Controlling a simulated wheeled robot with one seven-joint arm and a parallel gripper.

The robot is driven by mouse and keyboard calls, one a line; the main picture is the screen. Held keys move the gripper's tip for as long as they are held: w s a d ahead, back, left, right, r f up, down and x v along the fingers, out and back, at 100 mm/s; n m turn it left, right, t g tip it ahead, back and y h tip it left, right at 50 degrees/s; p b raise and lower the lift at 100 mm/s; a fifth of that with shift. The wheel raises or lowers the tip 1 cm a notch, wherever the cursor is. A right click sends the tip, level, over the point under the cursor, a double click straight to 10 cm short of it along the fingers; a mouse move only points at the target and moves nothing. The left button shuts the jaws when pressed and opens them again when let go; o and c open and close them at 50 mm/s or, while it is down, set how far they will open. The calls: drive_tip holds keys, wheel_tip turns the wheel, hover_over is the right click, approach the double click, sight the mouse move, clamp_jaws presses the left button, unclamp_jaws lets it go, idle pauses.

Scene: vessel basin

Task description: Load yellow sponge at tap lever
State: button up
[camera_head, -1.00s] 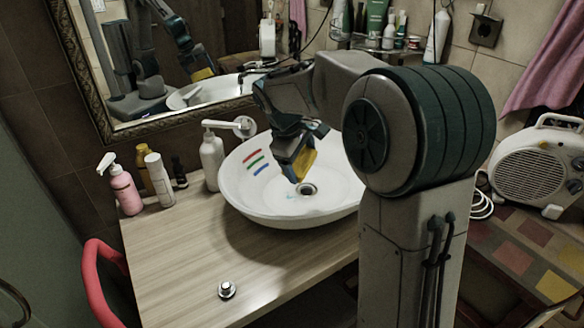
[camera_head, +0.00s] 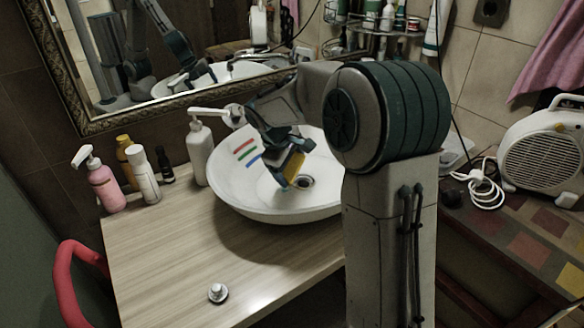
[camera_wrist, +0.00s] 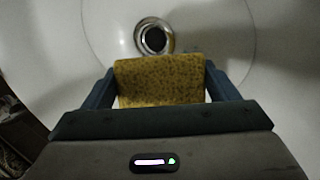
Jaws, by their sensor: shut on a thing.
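The yellow sponge (camera_head: 292,167) is in my gripper (camera_head: 290,172), inside the white basin (camera_head: 235,203). In the wrist view the speckled sponge (camera_wrist: 160,81) sits between the two blue fingers, which press its left and right sides. The drain (camera_wrist: 153,37) lies beyond the sponge's far edge; in the head view it (camera_head: 303,182) is just right of the sponge. I cannot tell whether the sponge touches the basin. A white round fitting (camera_head: 234,116) behind the basin's left rim may be the tap lever; a pump bottle partly overlaps it.
Red, green and blue strokes (camera_head: 246,154) mark the basin's inner left wall. A white pump bottle (camera_head: 200,150) stands close to the basin's left rim. A pink bottle (camera_head: 104,186) and several others stand farther left. A chrome knob (camera_head: 218,292) sits on the otherwise clear front counter (camera_head: 165,260).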

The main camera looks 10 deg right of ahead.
drive_tip(key=shift+w+a+f+p, duration=0.1)
drive_tip(key=shift+w+f+p, duration=0.35)
drive_tip(key=shift+w, duration=1.35)
drive_tip(key=shift+w+d+f+p, duration=0.2)
drive_tip(key=shift+w+p, duration=0.5)
drive_tip(key=shift+w, duration=1.05)
drive_tip(key=shift+w+a+f+p, duration=0.2)
drive_tip(key=shift+w+f+p, duration=0.3)
drive_tip(key=shift+w, duration=1.3)
drive_tip(key=shift+s+b, duration=0.5)
drive_tip(key=shift+s, duration=0.3)
drive_tip(key=shift+s+b, duration=1.35)
drive_tip(key=shift+s, duration=1.8)
drive_tip(key=shift+s+r, duration=0.1)
drive_tip(key=shift+s+r+p, duration=0.35)
drive_tip(key=shift+s+r, duration=0.65)
drive_tip(key=shift+s, duration=0.25)
drive_tip(key=shift+s+r+p, duration=0.35)
drive_tip(key=shift+s+r, duration=0.6)
drive_tip(key=shift+s, duration=0.3)
